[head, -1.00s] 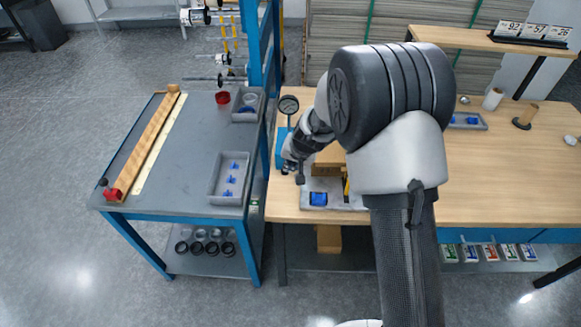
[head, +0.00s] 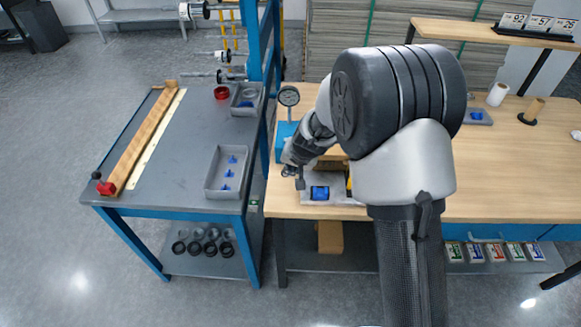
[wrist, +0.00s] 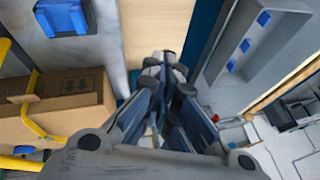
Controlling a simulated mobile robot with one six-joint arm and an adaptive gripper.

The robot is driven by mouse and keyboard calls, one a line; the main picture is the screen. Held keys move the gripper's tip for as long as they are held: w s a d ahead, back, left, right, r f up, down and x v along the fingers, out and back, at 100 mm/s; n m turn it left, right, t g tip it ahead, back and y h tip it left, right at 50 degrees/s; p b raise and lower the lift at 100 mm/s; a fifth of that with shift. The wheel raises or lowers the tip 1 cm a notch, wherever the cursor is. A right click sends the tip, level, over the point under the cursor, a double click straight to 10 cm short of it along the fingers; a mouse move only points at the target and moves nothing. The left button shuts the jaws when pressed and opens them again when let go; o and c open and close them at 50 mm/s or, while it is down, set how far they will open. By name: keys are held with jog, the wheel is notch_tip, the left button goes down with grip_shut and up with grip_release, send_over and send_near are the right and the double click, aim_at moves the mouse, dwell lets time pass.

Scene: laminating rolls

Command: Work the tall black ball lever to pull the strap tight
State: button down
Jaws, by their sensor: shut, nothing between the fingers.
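My gripper (head: 290,168) is at the near left of the wooden bench, beside a grey tray (head: 335,212). Its fingers (wrist: 160,70) are closed together and empty in the wrist view. A brown carton (wrist: 70,105) with a yellow strap (wrist: 35,120) lies left of them; my arm hides most of it in the head view. A blue block (head: 320,193) sits on the tray.
A grey side table (head: 180,180) to the left carries a shallow bin (head: 209,187) and a wooden beam with a red end block (head: 105,188). The bench's right part is mostly clear.

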jog(key=s+p+v, duration=0.1)
jog(key=p+v, duration=0.3)
jog(key=v, duration=0.9)
jog(key=shift+d+f, duration=0.3)
jog(key=shift+r, duration=0.1)
jog(key=s+d+r+n, duration=0.1)
jog(key=s+d+r, duration=0.2)
jog(key=s+r, duration=0.5)
jog(key=s+d+r, duration=0.2)
jog(key=s+d, duration=0.1)
jog(key=s, duration=0.4)
jog(key=s+d+r+n+h, duration=0.1)
jog(key=s+d+r, duration=0.2)
jog(key=s, duration=0.4)
jog(key=s+d+r+h, duration=0.1)
jog(key=s+d+r, duration=0.1)
jog(key=s, duration=0.5)
jog(key=shift+s+d, duration=0.4)
jog(key=shift+d, duration=0.05)
jog(key=shift+r, duration=0.2)
